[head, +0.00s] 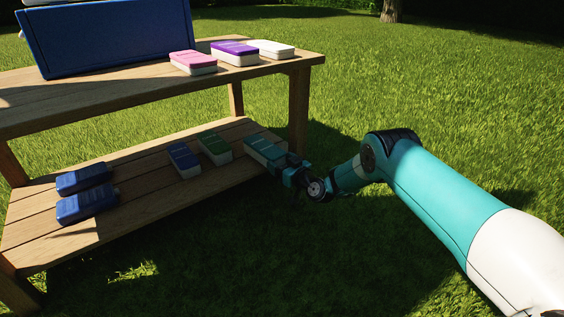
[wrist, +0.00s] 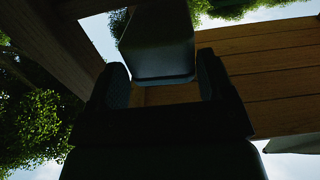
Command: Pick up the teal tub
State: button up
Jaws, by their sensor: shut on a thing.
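The teal tub (head: 262,150) is at the right end of the table's lower shelf in the head view, with my gripper (head: 287,170) at its near right end. In the wrist view the tub (wrist: 158,45) shows dark between the two fingers of my gripper (wrist: 163,85). The gripper is shut on it. Whether the tub still touches the shelf cannot be told. The tub's end nearest the gripper is partly hidden by the fingers in the head view.
On the lower shelf (head: 150,190), a green tub (head: 215,149) and a blue tub (head: 184,160) stand left of the teal one, with two dark blue tubs (head: 86,204) further left. A table leg (head: 299,110) rises close behind. The upper top holds a blue crate (head: 110,38) and pink, purple and white tubs.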

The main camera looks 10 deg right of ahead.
jog(key=shift+s+d, duration=0.1)
jog(key=o, duration=1.1)
jog(key=shift+p+v, duration=8.7)
jog(key=shift+p, duration=0.15)
